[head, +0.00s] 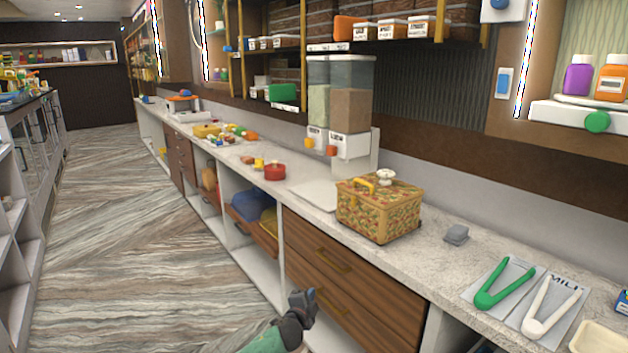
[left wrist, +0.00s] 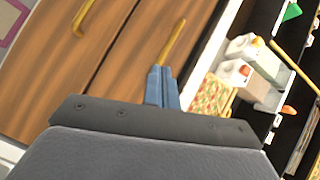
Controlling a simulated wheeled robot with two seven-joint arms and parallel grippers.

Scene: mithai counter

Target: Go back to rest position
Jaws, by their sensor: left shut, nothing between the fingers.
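My left gripper (head: 308,297) is at the bottom middle of the head view, in front of the wooden drawers under the counter and below the counter top. In the left wrist view its blue fingers (left wrist: 162,88) are together with nothing between them. A drawer handle (left wrist: 172,42) shows just beyond the fingertips in that view; I cannot tell whether they touch. My right gripper is not in view.
A patterned box (head: 378,212) stands on the counter (head: 440,265) above the drawers (head: 350,278). Green tongs (head: 490,296) and white tongs (head: 540,320) lie at the right. A dispenser (head: 340,105) stands behind. The aisle floor (head: 130,220) at left is clear.

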